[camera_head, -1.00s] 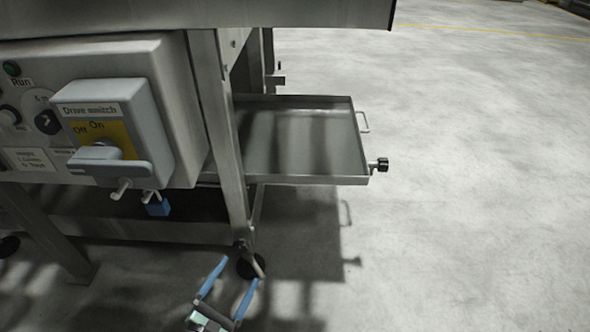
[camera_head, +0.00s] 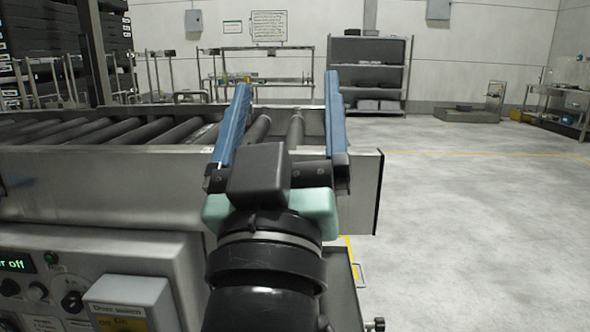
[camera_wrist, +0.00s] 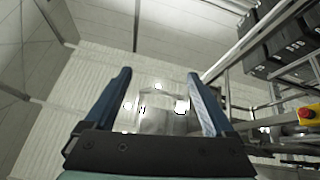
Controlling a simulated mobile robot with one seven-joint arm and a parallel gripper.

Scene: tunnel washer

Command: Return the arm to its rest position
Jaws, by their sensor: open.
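My gripper (camera_head: 288,95) is in the middle of the head view, with its two blue fingers pointing up and spread wide. Nothing is between the fingers. In the wrist view my gripper (camera_wrist: 160,90) is also open and empty, facing the ceiling and upper walls. My dark arm rises from the bottom of the head view, in front of the end of the roller conveyor (camera_head: 130,130). It hides part of the machine's side and most of the tray (camera_head: 345,290) below.
The control panel (camera_head: 60,280) with the drive switch box (camera_head: 133,303) is at the lower left. A grey shelf (camera_head: 367,75) stands at the back. A red button on a yellow box (camera_wrist: 308,114) shows in the wrist view.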

